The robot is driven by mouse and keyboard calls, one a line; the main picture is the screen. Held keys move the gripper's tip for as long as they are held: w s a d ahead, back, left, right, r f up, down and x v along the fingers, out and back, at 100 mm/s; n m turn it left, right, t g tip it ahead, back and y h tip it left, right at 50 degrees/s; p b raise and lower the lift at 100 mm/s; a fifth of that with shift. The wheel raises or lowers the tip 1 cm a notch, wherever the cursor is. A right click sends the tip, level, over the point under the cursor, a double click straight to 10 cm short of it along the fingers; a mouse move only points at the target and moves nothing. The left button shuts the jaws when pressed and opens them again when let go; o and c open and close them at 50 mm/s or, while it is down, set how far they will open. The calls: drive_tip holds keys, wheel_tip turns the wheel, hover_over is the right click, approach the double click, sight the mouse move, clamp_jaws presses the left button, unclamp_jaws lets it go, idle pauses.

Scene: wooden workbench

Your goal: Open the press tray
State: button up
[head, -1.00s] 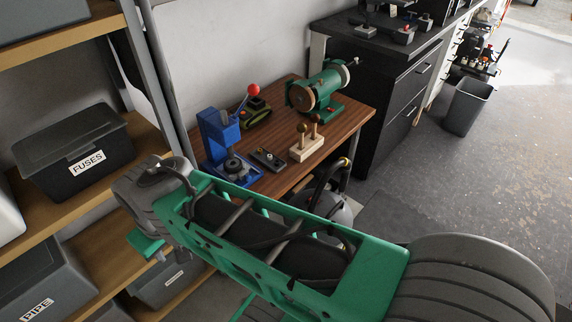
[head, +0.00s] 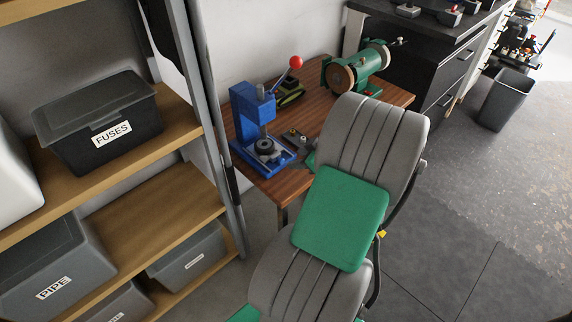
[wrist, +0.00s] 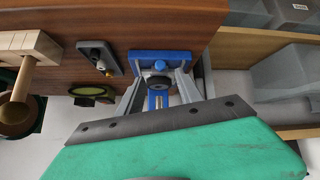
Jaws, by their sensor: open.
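The blue press (head: 243,112) stands upright at the near left of the wooden bench, with a red-ball lever (head: 296,62) at its upper right. A dark round piece (head: 266,147) sits on its blue base (head: 247,160); I cannot tell the tray apart from this base. In the wrist view the blue base (wrist: 165,55) is ahead of my gripper (wrist: 159,80). Its two grey fingers are apart, one to each side of the dark round piece in the picture, with nothing held. Contact with the press cannot be told.
A small dark plate with knobs (head: 296,138) lies right of the press. A green grinder (head: 357,68) and a small green-black object (head: 290,94) are behind. A shelf with bins (head: 97,112) stands left.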

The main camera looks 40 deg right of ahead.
sight(283, 161)
drive_tip(key=x, duration=0.7)
drive_tip(key=shift+w+f, duration=0.25)
clamp_jaws()
idle(1.1)
